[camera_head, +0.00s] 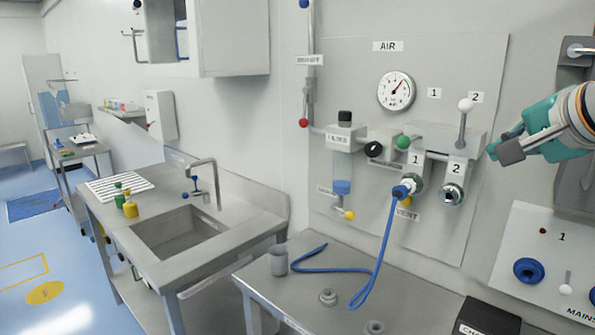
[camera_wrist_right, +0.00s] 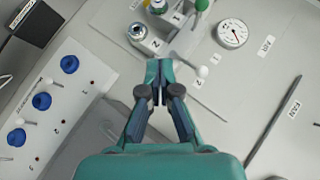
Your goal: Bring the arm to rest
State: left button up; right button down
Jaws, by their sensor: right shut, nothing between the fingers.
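My right gripper (camera_head: 500,150) comes in from the right edge of the head view, in front of the wall panel, just right of the white-knobbed lever (camera_head: 464,108). Its teal fingers also show in the right wrist view (camera_wrist_right: 159,68), shut with nothing between them. It appears apart from the panel fittings. My left gripper is not in view.
The air panel (camera_head: 335,75) carries a gauge (camera_head: 396,91), valves and two numbered ports. A blue hose (camera_head: 384,245) hangs from port 1 onto the steel bench (camera_head: 420,300). A mains panel (camera_head: 520,220) stands at lower right; a sink (camera_head: 180,235) is at left.

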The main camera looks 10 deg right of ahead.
jog(key=w+a+f+n+g+y, duration=0.1)
jog(key=w+a+f+n, duration=0.1)
jog(key=w+a+f, duration=0.5)
jog(key=w+a+f+n+g+y, duration=0.1)
jog(key=w+f+n, duration=0.3)
jog(key=f, duration=0.6)
jog(key=w+a+f+n+g+y, duration=0.15)
jog(key=a+f, duration=0.25)
jog(key=f, duration=0.8)
jog(key=w+a+f+n+g+y, duration=0.15)
jog(key=a+f, duration=0.25)
jog(key=f, duration=0.8)
jog(key=s+a+f+n+g, duration=0.1)
jog(key=s+a+f, duration=0.1)
jog(key=s+f, duration=0.35)
jog(key=s+a+f+g, duration=0.1)
jog(key=s+a+f, duration=0.15)
jog(key=f, duration=0.55)
jog(key=s+a+f+n+g, duration=0.1)
jog(key=s+a+f, duration=0.15)
jog(key=f, duration=0.45)
jog(key=s+a+f+n+g, duration=0.1)
jog(key=s+f, duration=0.4)
jog(key=s, duration=0.4)
jog(key=s+a+f+n+g+y, duration=0.1)
jog(key=s+a+f+g, duration=0.1)
jog(key=s+f, duration=0.4)
jog(key=s, duration=0.4)
jog(key=shift+a, duration=0.3)
